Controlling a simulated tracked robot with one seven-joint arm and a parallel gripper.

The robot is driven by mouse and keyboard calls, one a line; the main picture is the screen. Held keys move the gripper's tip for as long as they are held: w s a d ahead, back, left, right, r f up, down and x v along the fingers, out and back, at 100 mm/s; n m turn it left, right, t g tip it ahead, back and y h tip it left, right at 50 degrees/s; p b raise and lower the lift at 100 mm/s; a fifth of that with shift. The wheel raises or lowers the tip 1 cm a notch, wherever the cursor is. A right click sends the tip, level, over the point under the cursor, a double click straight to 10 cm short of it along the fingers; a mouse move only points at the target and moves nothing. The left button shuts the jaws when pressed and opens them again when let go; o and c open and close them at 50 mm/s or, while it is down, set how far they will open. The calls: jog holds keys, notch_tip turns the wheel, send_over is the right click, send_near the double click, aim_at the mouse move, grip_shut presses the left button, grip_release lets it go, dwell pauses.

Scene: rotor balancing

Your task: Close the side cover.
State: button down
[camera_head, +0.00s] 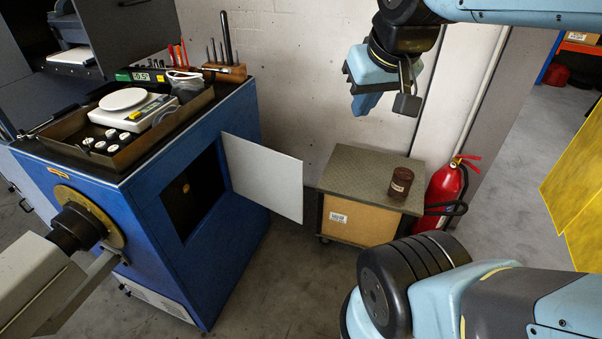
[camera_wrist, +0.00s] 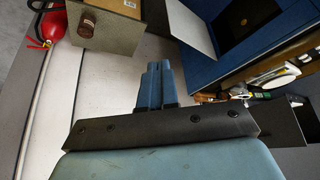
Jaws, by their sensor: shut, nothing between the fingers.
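The side cover (camera_head: 263,178) is a flat pale grey panel on the side of the blue cabinet (camera_head: 160,215). It stands swung open, sticking out to the right of the dark square opening (camera_head: 192,195). In the wrist view the cover (camera_wrist: 190,28) shows at the top, beside the opening (camera_wrist: 243,18). My gripper (camera_head: 366,104) hangs in the air at the upper right, well above and to the right of the cover, touching nothing. In the wrist view its blue fingers (camera_wrist: 156,75) are together and empty.
A low wheeled cart (camera_head: 345,205) with a brown jar (camera_head: 400,183) stands right of the cover. A red fire extinguisher (camera_head: 443,195) is beside it. A tray with a scale (camera_head: 130,107) sits on the cabinet. Floor in front of the cover is clear.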

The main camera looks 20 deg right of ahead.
jog(key=w+f+n+g+y, duration=0.2)
jog(key=w+f+n+g, duration=0.15)
jog(key=w, duration=0.75)
jog(key=w+d+f+n+g+y, duration=0.1)
jog(key=w+d+f+n+y, duration=0.1)
jog(key=w+f, duration=0.6)
jog(key=w+d+f+n+g+y, duration=0.1)
jog(key=w+d+f+n, duration=0.2)
jog(key=w+f, duration=0.55)
jog(key=n+y, duration=0.1)
jog(key=y, duration=0.1)
send_near(299, 193)
notch_tip(299, 193, down, 5)
jog(key=w+a, duration=0.1)
jog(key=w, duration=0.1)
jog(key=shift+s+a+r+g, duration=0.2)
jog(key=shift+s+a+g, duration=0.15)
jog(key=shift+s+a, duration=0.25)
